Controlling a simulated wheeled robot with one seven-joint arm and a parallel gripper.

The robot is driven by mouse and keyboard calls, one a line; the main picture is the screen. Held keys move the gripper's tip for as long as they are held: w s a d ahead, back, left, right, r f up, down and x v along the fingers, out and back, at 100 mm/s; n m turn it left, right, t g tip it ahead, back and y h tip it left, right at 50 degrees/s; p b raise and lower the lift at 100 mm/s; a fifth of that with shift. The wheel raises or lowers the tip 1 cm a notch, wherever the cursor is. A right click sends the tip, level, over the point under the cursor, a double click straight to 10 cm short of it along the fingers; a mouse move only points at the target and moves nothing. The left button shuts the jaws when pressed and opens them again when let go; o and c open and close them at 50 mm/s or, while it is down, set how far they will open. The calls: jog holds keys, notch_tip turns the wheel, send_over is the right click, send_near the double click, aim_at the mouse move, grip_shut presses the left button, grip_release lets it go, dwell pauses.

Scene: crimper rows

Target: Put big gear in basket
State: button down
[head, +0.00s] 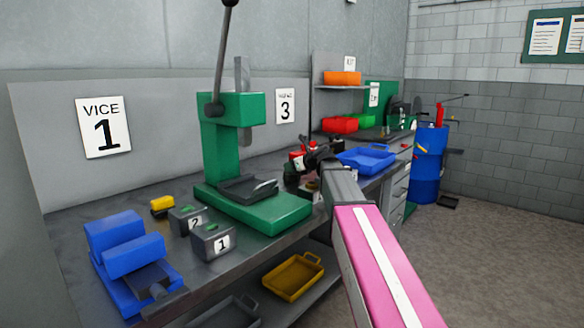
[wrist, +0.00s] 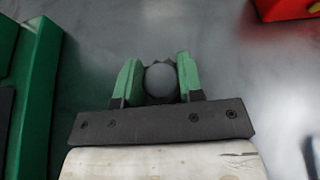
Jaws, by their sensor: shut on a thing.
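In the wrist view my gripper (wrist: 158,66) has its two green fingers shut on a grey round part (wrist: 160,80). Only its rounded top shows, so I cannot tell from its shape whether it is the big gear. Grey bench surface lies beyond the fingers. In the head view my arm reaches over the bench, and its end is largely hidden behind the arm itself. A blue basket (head: 366,158) sits on the bench just beyond and right of the arm's end. A yellow basket (head: 293,277) is on the lower shelf.
A green press (head: 225,150) stands left of my arm; its base also shows in the wrist view (wrist: 37,90). A red-and-black tool (head: 300,160) is near the arm's end. A blue vice (head: 125,255) and two numbered grey boxes (head: 212,241) are at the left.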

jog(key=c, duration=0.7)
grip_release()
jog(key=shift+c, duration=0.2)
jog(key=shift+r, duration=0.1)
